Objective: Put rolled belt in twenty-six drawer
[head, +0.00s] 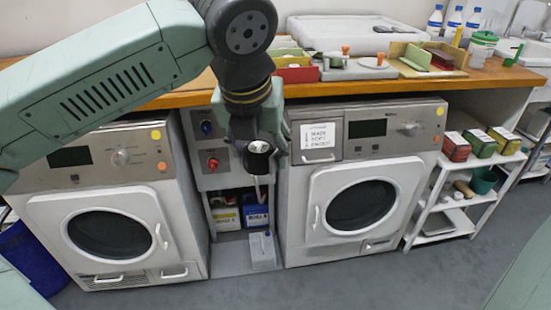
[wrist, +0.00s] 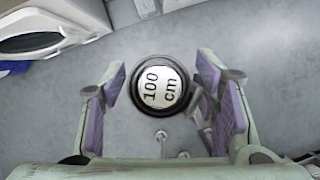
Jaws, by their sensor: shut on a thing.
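The rolled belt (wrist: 160,86) is a small black roll with a white round label reading "100 cm". It sits between the two purple-padded fingers of my gripper (wrist: 162,92), which is shut on it. In the head view my gripper (head: 258,138) hangs in front of the gap between two white front-loading machines, and the dark roll (head: 258,157) shows at its lower end, clear of the floor. No drawer marked twenty-six can be made out in either view.
The left machine (head: 190,235) and right machine (head: 300,240) stand under a wooden worktop (head: 400,85). The right one has a label (head: 318,136) on its upper-left panel. Grey floor lies open in front.

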